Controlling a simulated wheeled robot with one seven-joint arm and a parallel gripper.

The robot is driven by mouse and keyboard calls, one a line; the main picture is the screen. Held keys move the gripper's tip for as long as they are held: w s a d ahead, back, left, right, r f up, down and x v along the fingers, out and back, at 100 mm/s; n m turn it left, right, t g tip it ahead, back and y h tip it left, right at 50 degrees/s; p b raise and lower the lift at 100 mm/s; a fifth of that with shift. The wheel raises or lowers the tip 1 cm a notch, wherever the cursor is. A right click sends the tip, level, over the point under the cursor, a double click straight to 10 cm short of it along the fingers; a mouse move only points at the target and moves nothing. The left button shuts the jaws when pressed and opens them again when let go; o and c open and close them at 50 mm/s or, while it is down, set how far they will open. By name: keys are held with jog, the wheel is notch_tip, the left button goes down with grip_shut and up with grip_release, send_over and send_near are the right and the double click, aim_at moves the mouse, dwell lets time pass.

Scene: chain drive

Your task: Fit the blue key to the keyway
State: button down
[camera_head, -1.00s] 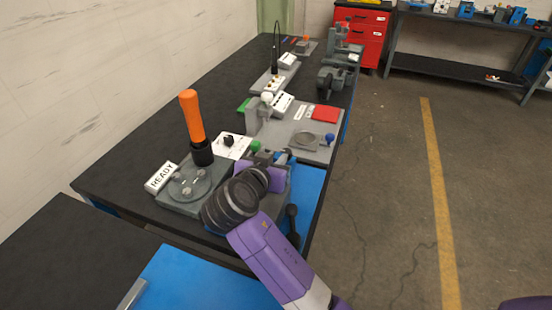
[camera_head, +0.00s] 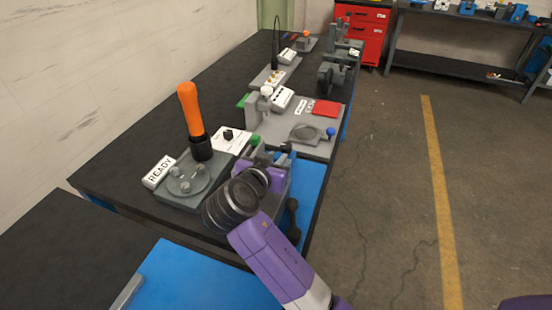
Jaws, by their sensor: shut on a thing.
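My gripper (camera_head: 268,156) is at the front of the long bench, at the end of my purple arm, partly hidden by my dark ribbed wrist. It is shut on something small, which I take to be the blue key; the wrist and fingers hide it. It is over a grey fixture (camera_head: 285,181) with a green knob (camera_head: 254,141). I cannot make out the keyway, nor tell whether the key touches it.
Left of my gripper stands a grey round fixture (camera_head: 172,196) with a READY sign (camera_head: 158,174) and a tall orange-handled tool (camera_head: 190,110). Behind is a grey plate with a red pad (camera_head: 324,107). Blue mat (camera_head: 311,195) shows at right. The floor at right is clear.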

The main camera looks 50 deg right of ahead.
jog(key=c, duration=1.2)
grip_release()
jog(key=shift+b+v, duration=0.4)
jog(key=shift+v, duration=3.5)
